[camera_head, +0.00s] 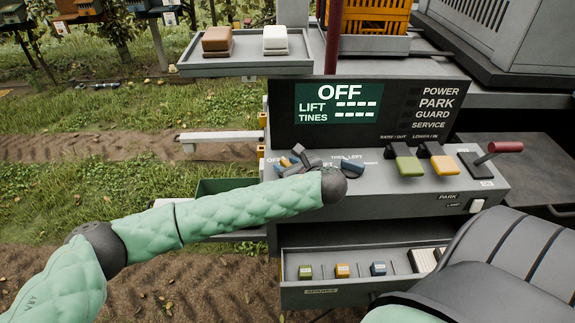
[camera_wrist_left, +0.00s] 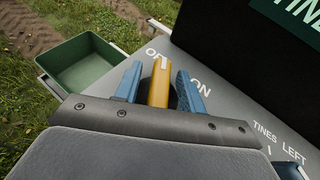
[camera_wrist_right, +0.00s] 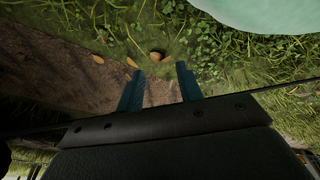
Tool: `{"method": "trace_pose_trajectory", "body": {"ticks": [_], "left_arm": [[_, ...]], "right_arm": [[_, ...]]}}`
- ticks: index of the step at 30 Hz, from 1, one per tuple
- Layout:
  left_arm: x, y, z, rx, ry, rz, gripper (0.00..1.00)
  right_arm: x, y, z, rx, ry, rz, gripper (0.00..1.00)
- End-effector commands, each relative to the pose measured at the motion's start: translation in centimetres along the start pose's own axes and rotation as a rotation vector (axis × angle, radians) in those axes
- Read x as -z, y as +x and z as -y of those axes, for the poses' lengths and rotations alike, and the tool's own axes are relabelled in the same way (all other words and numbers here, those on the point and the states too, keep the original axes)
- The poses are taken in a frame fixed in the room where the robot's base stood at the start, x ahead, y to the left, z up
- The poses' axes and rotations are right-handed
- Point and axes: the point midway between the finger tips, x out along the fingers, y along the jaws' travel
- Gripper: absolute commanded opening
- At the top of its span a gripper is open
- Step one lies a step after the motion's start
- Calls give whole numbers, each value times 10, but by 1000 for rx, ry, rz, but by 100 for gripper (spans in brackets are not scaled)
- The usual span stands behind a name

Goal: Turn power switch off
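The power switch is an orange knob with a white mark (camera_wrist_left: 158,85), between the printed OFF and ON labels on the grey console. Its white-marked end lies near the OFF lettering. The display (camera_head: 338,104) reads OFF. My left gripper (camera_wrist_left: 160,84) is open, with one blue finger on each side of the knob and a narrow gap showing beside it. In the head view my left gripper (camera_head: 291,163) is over the console's left end and partly hides the knob. My right gripper (camera_wrist_right: 160,88) is open and empty, over grass and soil.
A blue tines knob (camera_head: 352,167) is right of the switch. Green (camera_head: 408,165) and yellow (camera_head: 444,165) levers and a red-handled lever (camera_head: 498,148) stand farther right. An open drawer (camera_head: 365,290) is below. A green bin (camera_wrist_left: 82,65) is beside the console.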

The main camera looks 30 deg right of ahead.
Motion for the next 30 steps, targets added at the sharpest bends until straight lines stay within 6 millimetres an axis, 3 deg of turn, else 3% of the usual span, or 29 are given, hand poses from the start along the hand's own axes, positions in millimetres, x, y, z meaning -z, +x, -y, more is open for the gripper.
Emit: {"method": "trace_pose_trajectory", "body": {"ticks": [4,18,30], "left_arm": [[2,-8,1,2,0,0,40],[2,-66,1,2,-1,0,40],[0,-77,0,0,0,0,40]], "right_arm": [[1,2,1,1,1,8,36],[36,-43,15,20,16,31,36],[41,-53,17,23,18,38,36]]}}
